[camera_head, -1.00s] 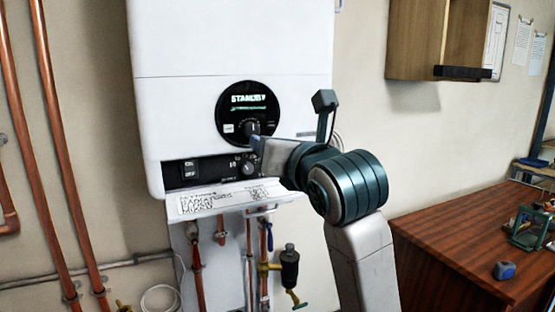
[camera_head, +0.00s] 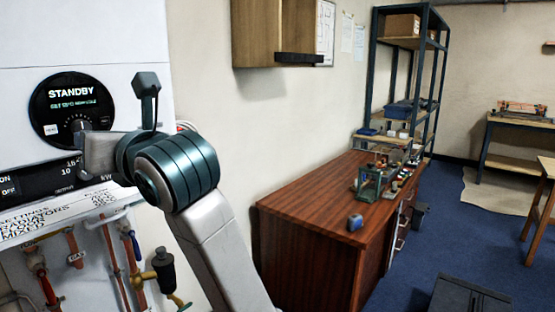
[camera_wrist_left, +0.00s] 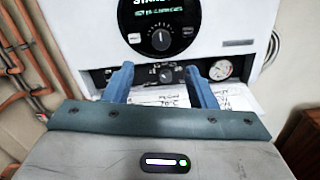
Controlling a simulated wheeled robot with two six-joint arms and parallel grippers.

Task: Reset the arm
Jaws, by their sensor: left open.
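My left arm (camera_head: 215,225) rises from the bottom of the head view, bent at a dark teal joint, with its wrist in front of the white boiler. In the left wrist view my left gripper (camera_wrist_left: 161,88) has its two blue fingers spread apart with nothing held between them. A small lower knob (camera_wrist_left: 166,75) shows between the fingers; whether they touch the panel cannot be told. The fingertips are largely hidden in the head view. The boiler's round black display (camera_head: 72,108) reads STANDBY, with a knob (camera_wrist_left: 161,40) below the text. My right gripper is not in view.
Copper pipes and a black-topped valve (camera_head: 164,268) hang below the boiler. A brown wooden desk (camera_head: 310,215) stands to the right, with a small blue object (camera_head: 355,222) on it. A wall cabinet (camera_head: 258,35) hangs above. Blue floor (camera_head: 455,225) is open beyond the desk.

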